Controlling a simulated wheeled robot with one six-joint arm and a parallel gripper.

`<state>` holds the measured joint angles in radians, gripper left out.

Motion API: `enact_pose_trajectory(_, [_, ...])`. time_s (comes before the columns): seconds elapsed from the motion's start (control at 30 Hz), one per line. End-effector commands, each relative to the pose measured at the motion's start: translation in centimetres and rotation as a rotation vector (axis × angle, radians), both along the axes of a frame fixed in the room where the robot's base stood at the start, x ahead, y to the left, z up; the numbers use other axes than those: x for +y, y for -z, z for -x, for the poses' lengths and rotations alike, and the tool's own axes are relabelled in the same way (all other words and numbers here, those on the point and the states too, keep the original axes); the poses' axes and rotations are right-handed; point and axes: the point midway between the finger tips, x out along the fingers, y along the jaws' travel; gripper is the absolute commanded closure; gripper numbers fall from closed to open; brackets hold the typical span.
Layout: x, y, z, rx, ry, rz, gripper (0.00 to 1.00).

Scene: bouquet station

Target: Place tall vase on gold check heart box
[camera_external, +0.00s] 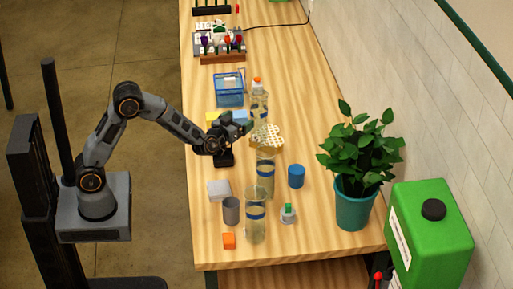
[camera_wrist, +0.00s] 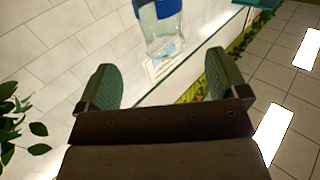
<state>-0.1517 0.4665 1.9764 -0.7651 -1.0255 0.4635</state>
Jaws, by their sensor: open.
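Two tall clear glass cylinders with blue bands stand upright on the wooden table: a front vase (camera_external: 256,228) and a vase behind it (camera_external: 265,184). I cannot tell which is the task's tall vase. The gold check heart box (camera_external: 268,137) lies behind them, partly covered by the rear vase's top in the picture. My gripper (camera_external: 239,131) is above the table, just left of the heart box. In the wrist view my gripper (camera_wrist: 162,80) is open, with nothing between its green-padded fingers. A clear object with a blue top (camera_wrist: 163,28) shows beyond them; I cannot identify it.
A potted plant (camera_external: 353,208) stands right. A blue basket (camera_external: 229,97) and orange-capped bottle (camera_external: 258,92) stand behind.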

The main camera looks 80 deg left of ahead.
Motion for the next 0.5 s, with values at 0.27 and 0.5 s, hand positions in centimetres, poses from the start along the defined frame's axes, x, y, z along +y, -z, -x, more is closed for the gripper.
enact_pose_trajectory(0.27, [-4.3, -2.7, 0.2, 0.060, 0.212, 0.119, 0.08])
enact_pose_trajectory(0.5, [-14.7, -5.2, 7.2, 0.382, 0.622, 0.334, 0.08])
